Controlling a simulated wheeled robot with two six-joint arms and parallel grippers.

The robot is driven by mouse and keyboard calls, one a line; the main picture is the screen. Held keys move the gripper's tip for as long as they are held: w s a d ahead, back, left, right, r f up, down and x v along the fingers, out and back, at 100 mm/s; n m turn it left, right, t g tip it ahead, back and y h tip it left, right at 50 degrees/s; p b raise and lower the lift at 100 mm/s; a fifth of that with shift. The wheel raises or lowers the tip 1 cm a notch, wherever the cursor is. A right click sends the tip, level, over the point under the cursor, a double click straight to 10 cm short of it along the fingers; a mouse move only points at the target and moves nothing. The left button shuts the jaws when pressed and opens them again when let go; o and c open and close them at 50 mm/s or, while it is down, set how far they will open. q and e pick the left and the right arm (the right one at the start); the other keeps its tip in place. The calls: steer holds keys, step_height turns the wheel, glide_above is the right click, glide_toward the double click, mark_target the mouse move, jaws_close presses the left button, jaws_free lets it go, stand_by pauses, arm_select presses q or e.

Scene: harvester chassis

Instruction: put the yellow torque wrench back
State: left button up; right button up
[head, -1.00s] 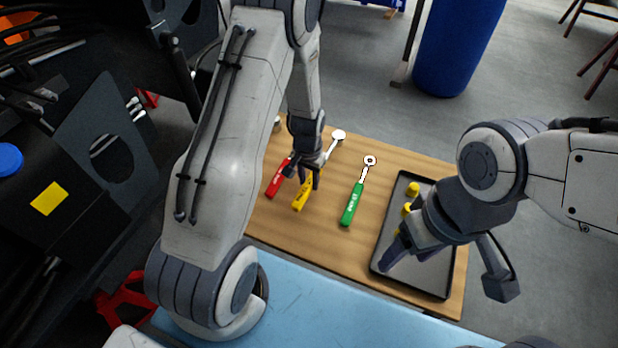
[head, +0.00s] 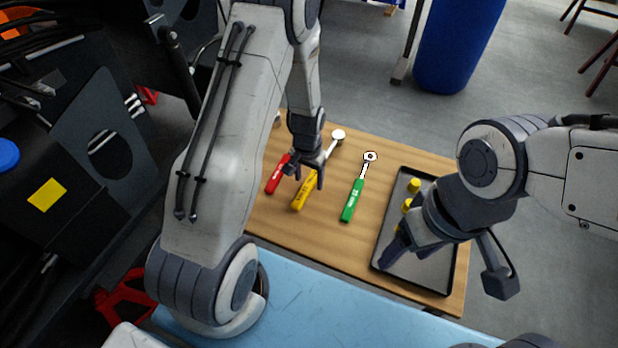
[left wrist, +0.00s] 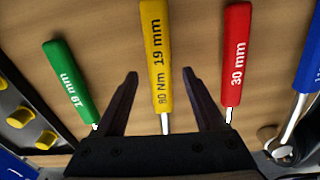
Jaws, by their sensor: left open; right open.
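The yellow torque wrench (head: 304,192) lies on the wooden table between a red wrench and a green wrench. In the left wrist view its yellow handle (left wrist: 157,55), marked "80 Nm 19 mm", points away between my open fingers, and its shaft runs under the gripper. My left gripper (head: 308,180) is open over the wrench, and its fingertips (left wrist: 160,75) stand on either side of the handle with gaps. I cannot tell how far above the table they are. My right gripper (head: 402,258) is open and empty over the black tray.
The red wrench (left wrist: 236,55) and green wrench (left wrist: 72,82) flank the yellow one, and a blue-handled wrench (left wrist: 311,60) lies further right. The black tray (head: 450,280) holds yellow pieces (head: 413,185). A blue barrel (head: 455,50) stands behind the table.

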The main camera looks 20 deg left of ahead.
arm_select(q)
step_height(320, 180, up, 10)
steer(key=shift+s+b, duration=0.15)
steer(key=shift+b, duration=0.2)
steer(key=shift+r, duration=0.1)
steer(key=s+d+r+m, duration=0.3)
steer(key=s+d+r, duration=0.7)
steer(key=d, duration=0.3)
steer(key=s+d+r+m, duration=0.1)
steer(key=s, duration=0.5)
steer(key=s+d+r+m+h, duration=0.1)
steer(key=s+r+m, duration=0.1)
steer(key=s, duration=0.5)
steer(key=shift+d+r, duration=0.3)
steer(key=shift+d, duration=0.05)
